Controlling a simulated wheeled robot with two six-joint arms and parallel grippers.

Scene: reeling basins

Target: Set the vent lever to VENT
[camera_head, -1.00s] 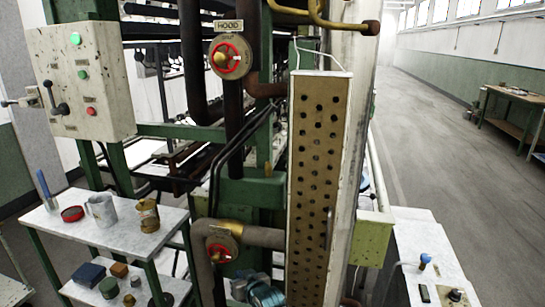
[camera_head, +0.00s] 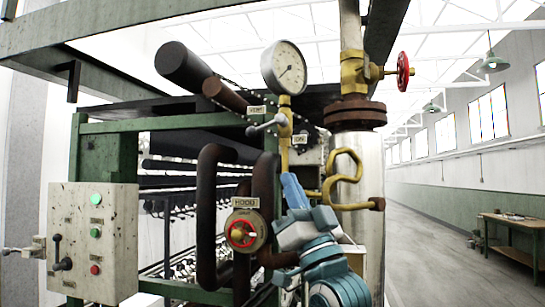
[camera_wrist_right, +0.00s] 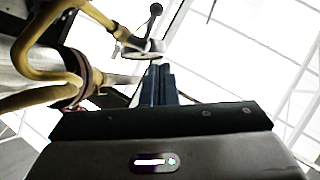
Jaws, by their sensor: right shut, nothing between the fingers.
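The vent lever (camera_head: 266,126) is a grey handle with a ball end on a yellow pipe below the round gauge. In the head view it points left, with its ball just below the VENT plate (camera_head: 257,110). The ON plate (camera_head: 300,139) is to the lower right of its hub. In the wrist view the lever (camera_wrist_right: 154,24) shows as a dark rod and ball above a grey hub. My right gripper (camera_head: 289,177) points up below the lever, shut and empty. In the wrist view its fingertips (camera_wrist_right: 160,68) appear close under the hub; contact cannot be told. My left gripper is not in view.
A yellow bent pipe (camera_head: 343,178) is close on the right of my right gripper. The gauge (camera_head: 284,67) is above. The red HOOD valve (camera_head: 241,233) is at lower left, a red handwheel (camera_head: 403,71) at upper right. A control box (camera_head: 92,240) is at far left.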

